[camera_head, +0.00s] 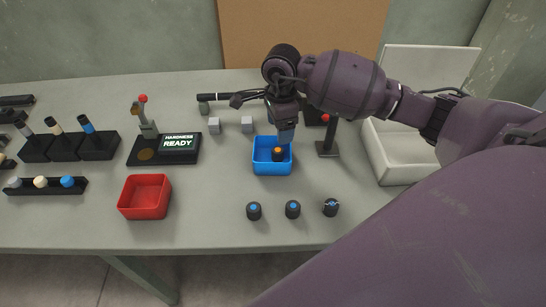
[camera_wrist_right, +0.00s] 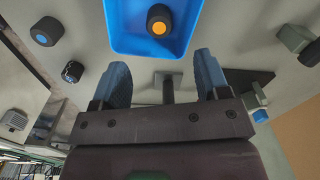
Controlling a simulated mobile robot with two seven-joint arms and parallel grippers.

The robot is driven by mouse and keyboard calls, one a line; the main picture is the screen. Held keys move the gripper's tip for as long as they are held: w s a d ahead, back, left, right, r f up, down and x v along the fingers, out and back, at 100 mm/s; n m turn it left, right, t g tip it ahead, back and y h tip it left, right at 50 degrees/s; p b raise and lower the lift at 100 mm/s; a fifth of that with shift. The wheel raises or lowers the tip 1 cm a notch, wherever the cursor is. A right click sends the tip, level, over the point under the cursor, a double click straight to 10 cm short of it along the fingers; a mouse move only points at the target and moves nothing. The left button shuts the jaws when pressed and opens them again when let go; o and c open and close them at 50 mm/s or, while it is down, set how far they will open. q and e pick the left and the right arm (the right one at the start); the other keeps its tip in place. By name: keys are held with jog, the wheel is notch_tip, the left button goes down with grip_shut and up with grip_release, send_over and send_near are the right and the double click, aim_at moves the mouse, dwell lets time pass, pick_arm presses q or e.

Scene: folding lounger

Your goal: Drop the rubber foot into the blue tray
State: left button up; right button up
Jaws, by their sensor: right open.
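The blue tray (camera_head: 272,169) stands near the middle of the table. A black rubber foot with an orange top (camera_head: 278,154) is inside it. In the right wrist view the foot (camera_wrist_right: 160,20) sits in the tray (camera_wrist_right: 185,48), clear of both fingers. My right gripper (camera_head: 286,134) is open and empty, at the tray's back right part in the head view, above the foot. Its two blue fingers (camera_wrist_right: 162,72) are spread wide in the wrist view. My left gripper is not in view.
Three black feet with blue marks (camera_head: 292,209) stand in front of the tray. A red tray (camera_head: 145,197) and a tester reading "HARDNESS READY" (camera_head: 178,143) are to the left. A black stand (camera_head: 327,148) is just right of the blue tray. A white open case (camera_head: 400,150) stands farther right.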

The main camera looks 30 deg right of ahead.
jog(key=shift+r, duration=0.1)
jog(key=shift+r, duration=0.35)
notch_tip(320, 180, up, 10)
jog(key=shift+f, duration=0.1)
dwell(0.6)
